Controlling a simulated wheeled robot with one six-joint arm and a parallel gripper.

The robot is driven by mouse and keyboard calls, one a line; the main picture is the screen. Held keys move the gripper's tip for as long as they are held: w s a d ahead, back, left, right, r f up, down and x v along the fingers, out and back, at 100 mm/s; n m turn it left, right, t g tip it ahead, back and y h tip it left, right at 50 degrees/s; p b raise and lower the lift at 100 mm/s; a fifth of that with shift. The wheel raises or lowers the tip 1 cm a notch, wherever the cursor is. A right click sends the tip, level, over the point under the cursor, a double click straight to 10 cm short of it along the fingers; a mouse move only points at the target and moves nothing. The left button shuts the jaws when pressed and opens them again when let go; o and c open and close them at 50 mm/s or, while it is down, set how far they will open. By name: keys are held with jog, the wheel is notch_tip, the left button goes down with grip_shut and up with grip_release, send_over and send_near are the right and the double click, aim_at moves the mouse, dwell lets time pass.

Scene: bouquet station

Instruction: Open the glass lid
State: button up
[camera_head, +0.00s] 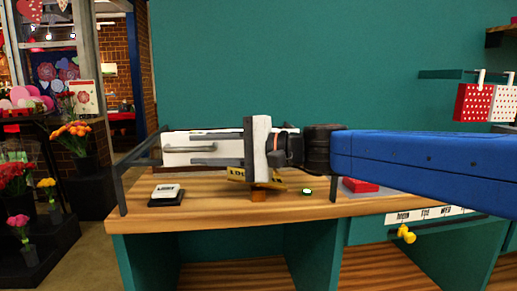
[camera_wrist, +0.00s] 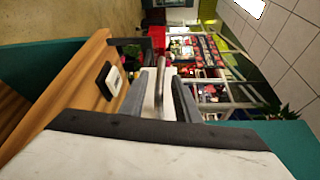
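A pale, box-like case (camera_head: 228,150) with a long grey bar handle (camera_head: 190,149) stands at the back left of the wooden counter. I cannot make out clear glass, so I cannot tell which part is the lid. My gripper (camera_head: 240,148) is level in front of the case, its white body hiding the case's right part. In the wrist view, my gripper's two grey fingers (camera_wrist: 162,80) are spread apart, with the grey handle (camera_wrist: 158,88) showing between them. I see no finger closed on it; contact cannot be told.
The wooden counter (camera_head: 225,204) holds a small white-topped device (camera_head: 166,191), a yellow sign (camera_head: 240,174), a green-topped item (camera_head: 307,191) and a red box (camera_head: 360,185). A dark post (camera_head: 121,190) stands at its left end. Flower stands (camera_head: 45,215) are further left.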

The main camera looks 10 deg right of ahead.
jog(key=v, duration=1.4)
dwell(0.5)
jog(key=s+d+f+n+g+h, duration=0.1)
jog(key=s+d+f+h, duration=0.25)
jog(key=f, duration=0.55)
jog(key=s+d+f+n+g+h, duration=0.1)
jog(key=s+d+f+n+h, duration=0.2)
jog(key=f, duration=0.7)
jog(key=s+d+f+g+h, duration=0.1)
jog(key=s+d+f+h, duration=0.15)
jog(key=f+h, duration=0.45)
jog(key=s+d+f+n+h, duration=0.2)
jog(key=s+d+f+n, duration=0.1)
jog(key=d+f, duration=0.5)
jog(key=shift+s+d+t, duration=0.2)
jog(key=shift+s+t, duration=0.1)
jog(key=shift+t, duration=0.1)
